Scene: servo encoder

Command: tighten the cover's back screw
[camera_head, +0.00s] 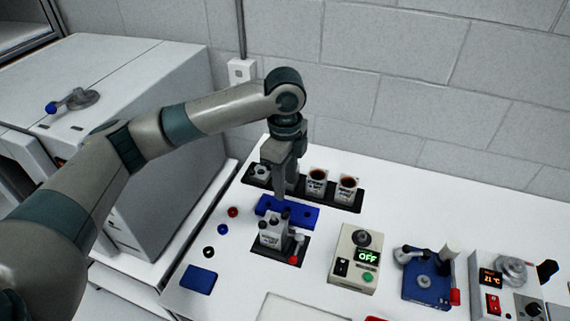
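My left gripper (283,195) points straight down over the blue holder (304,217), just behind a small white-grey servo unit (270,241) with a label. Its fingers are narrow and seen nearly edge-on, so I cannot tell whether they are open or hold anything. The servo unit stands in a black fixture (293,253) with a red-tipped lever (297,248). Small dark pieces show on top of the unit. Which of them is the cover's back screw is too small to tell. My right gripper is out of view.
Red, blue and black small parts and a blue pad (198,279) lie left. A box reading OFF (355,259), a blue lever device (426,285) and a temperature unit (505,285) stand right.

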